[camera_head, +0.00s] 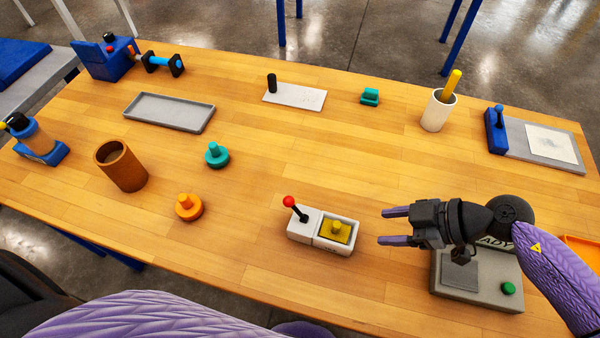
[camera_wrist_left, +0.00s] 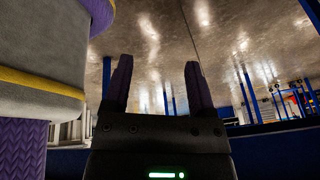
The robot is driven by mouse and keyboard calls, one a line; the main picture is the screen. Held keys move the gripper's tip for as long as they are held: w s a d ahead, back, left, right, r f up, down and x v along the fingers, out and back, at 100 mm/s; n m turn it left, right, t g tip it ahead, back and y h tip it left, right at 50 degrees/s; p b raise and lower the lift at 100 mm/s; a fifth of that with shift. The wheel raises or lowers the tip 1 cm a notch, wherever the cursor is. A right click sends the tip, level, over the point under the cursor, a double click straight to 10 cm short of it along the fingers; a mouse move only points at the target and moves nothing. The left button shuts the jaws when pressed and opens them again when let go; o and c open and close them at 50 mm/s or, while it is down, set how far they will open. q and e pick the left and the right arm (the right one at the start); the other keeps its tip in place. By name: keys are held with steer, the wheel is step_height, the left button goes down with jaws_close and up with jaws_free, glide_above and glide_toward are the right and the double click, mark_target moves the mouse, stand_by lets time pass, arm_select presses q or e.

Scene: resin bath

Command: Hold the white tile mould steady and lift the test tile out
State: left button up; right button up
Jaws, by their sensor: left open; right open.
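The white tile mould (camera_head: 309,238) stands on the table's front middle, with a black stick topped by a red ball at its left end. The yellow test tile (camera_head: 336,232), with a knob on top, sits in the mould's right-hand recess. My right gripper (camera_head: 388,226) is open and empty, to the right of the mould and apart from it, its fingers pointing left. My left gripper (camera_wrist_left: 160,85) shows only in the left wrist view. It is open and empty, with floor and blue legs beyond it.
A grey device with a green button (camera_head: 508,288) is under my right arm. An orange knobbed disc (camera_head: 188,207), a teal one (camera_head: 216,155) and a brown cup (camera_head: 122,168) stand left of the mould. A grey tray (camera_head: 170,112) lies behind. The table middle is clear.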

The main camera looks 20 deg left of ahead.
arm_select(q)
steer(key=w+d+r+m+t+h, duration=0.1)
steer(key=w+r+m+t+h, duration=0.25)
steer(key=r+m+h, duration=0.55)
steer(key=s+d+r+m+g+h, duration=0.3)
steer(key=s+r+m+g+h, duration=0.5)
steer(key=s+r+m+g, duration=0.45)
steer(key=w+d+r+m+g+h, duration=0.1)
steer(key=w+d+r+m+h, duration=0.3)
steer(key=r, duration=0.3)
steer(key=w+d+r+m+g+h, duration=0.1)
steer(key=w+d+r+m+h, duration=0.1)
steer(key=w+r+m, duration=0.35)
steer(key=m+t+y, duration=0.6)
steer(key=m+y, duration=0.9)
steer(key=y, duration=0.4)
glide_toward(295, 210)
steer(key=shift+s+f, duration=0.2)
steer(key=shift+f, duration=0.25)
steer(key=shift+t, duration=0.3)
steer(key=x, duration=0.9)
steer(key=shift+w, duration=0.15)
steer(key=shift+d+f, duration=0.15)
steer(key=shift+f, duration=0.2)
